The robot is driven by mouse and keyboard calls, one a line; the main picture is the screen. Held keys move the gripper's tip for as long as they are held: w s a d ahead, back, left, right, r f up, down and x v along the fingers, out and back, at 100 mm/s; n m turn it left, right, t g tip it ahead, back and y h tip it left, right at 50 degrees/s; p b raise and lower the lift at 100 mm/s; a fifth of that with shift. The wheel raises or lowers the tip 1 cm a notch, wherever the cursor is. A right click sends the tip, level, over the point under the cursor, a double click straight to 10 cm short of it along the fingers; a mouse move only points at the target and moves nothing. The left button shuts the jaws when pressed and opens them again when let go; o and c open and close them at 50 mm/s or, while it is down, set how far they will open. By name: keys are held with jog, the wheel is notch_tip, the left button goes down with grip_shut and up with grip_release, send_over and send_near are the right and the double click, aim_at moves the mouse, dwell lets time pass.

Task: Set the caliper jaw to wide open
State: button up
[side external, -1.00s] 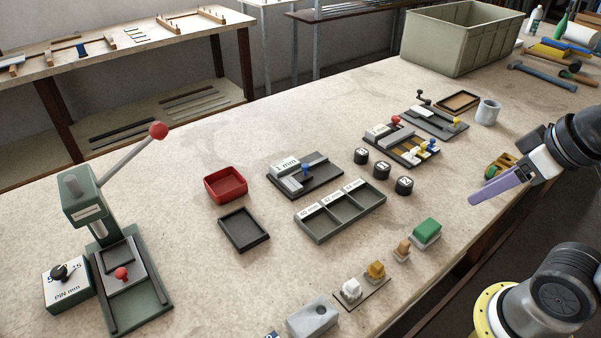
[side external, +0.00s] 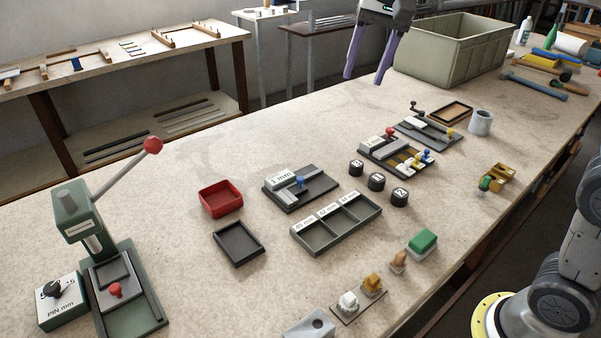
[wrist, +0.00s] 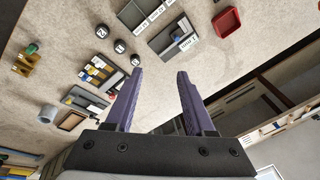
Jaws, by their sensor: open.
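A dark plate with a grey sliding block, a blue knob and a "1 mm" label looks like the caliper (side external: 322,187); it lies mid-table. The blue knob (side external: 300,181) stands near the grey block. The caliper also shows at the top of the wrist view (wrist: 176,39), beyond the fingertips. My gripper (side external: 363,80) is open and empty, high near the table's back edge, its purple fingers pointing down. It is well apart from the caliper. In the wrist view both fingers of my gripper (wrist: 160,72) are spread with nothing between them. The exact jaw gap is too small to tell.
A red tray (side external: 221,199) and a dark tray (side external: 239,243) lie left of the caliper. A three-bay tray (side external: 338,224) is in front of it. Black numbered cylinders (side external: 376,182) and a red-knobbed fixture (side external: 397,156) stand to its right. A green press (side external: 85,225) is at left.

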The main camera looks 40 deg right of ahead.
jog(key=w+a+f+g, duration=0.1)
jog(key=w+a+f, duration=0.1)
jog(key=w+f, duration=0.6)
jog(key=g, duration=0.2)
send_over(301, 178)
notch_tip(301, 178, down, 8)
notch_tip(301, 178, down, 13)
jog(key=shift+f, duration=0.15)
grip_shut()
dwell(0.8)
